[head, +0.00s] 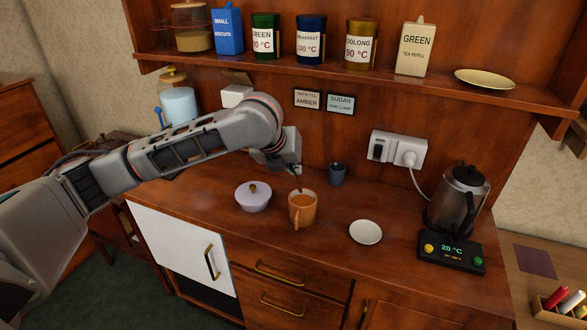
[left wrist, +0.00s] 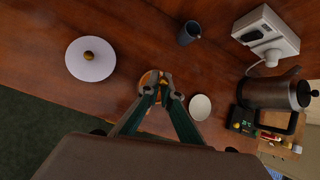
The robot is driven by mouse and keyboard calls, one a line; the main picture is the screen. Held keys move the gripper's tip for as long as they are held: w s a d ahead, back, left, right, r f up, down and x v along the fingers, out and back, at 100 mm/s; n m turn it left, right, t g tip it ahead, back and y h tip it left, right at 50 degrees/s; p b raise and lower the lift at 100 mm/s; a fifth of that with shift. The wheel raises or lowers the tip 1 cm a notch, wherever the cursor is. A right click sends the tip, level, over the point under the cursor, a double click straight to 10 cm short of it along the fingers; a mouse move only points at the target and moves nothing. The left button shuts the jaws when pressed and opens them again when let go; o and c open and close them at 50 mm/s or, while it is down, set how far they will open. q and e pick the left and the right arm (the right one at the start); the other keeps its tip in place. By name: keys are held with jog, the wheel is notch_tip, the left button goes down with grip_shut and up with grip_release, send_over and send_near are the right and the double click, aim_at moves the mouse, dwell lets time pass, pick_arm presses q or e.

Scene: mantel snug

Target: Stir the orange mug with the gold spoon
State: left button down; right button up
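The orange mug (head: 303,213) stands upright on the wooden counter, its handle toward the front. It also shows in the left wrist view, partly hidden behind my fingertips (left wrist: 146,80). My left gripper (head: 295,170) is above the mug, pointing down. Its fingers come close together over the mug in the left wrist view (left wrist: 161,82), shut on the thin handle of the gold spoon (head: 299,184). The handle runs down into the mug, and the spoon's lower end is hidden inside. My right gripper is in neither view.
A lidded lavender bowl (head: 253,198) stands left of the mug, and a white saucer (head: 366,232) lies to its right. A small dark blue cup (head: 337,174) stands behind. A kettle (head: 458,199) on its base is at the right. A shelf (head: 385,76) with tins overhangs the counter.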

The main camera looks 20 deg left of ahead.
pick_arm(q)
notch_tip(320, 180, up, 3)
jog(key=shift+r, duration=0.9)
jog(key=shift+f, duration=0.1)
